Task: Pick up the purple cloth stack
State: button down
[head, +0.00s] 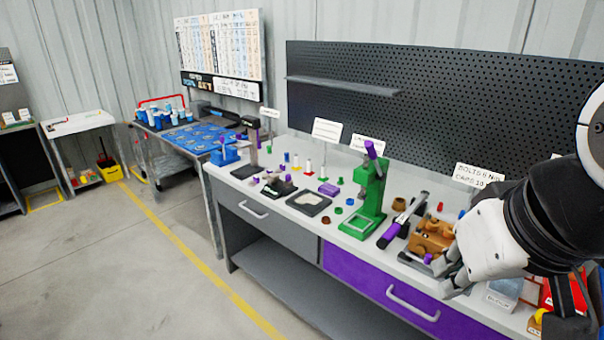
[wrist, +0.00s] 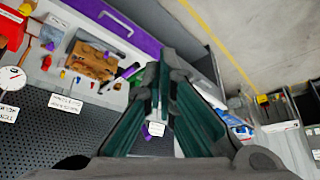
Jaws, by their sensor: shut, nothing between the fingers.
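A small flat purple piece (head: 329,189) lies on the workbench top left of the green press; it may be the purple cloth stack, but it is too small to tell. My gripper (head: 456,284) is at the right, by the bench's front edge near the brown pump block, well apart from the purple piece. In the wrist view my gripper's fingers (wrist: 163,78) are shut and empty, and they hide part of the bench. A purple patch shows beside them (wrist: 157,129); I cannot tell what it is.
The green press (head: 368,196) with a purple handle stands on the bench (head: 283,174). The brown pump block (head: 431,238) is beside my gripper. A black pegboard (head: 440,105) rises behind. Blue trays (head: 200,137) lie on a farther table. The floor in front is clear.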

aim_at(327, 189)
jog(key=i+j+z, duration=0.2)
jog(key=i+j, duration=0.75)
jog(key=i+j+z, duration=0.15)
jog(key=i+j, duration=0.9)
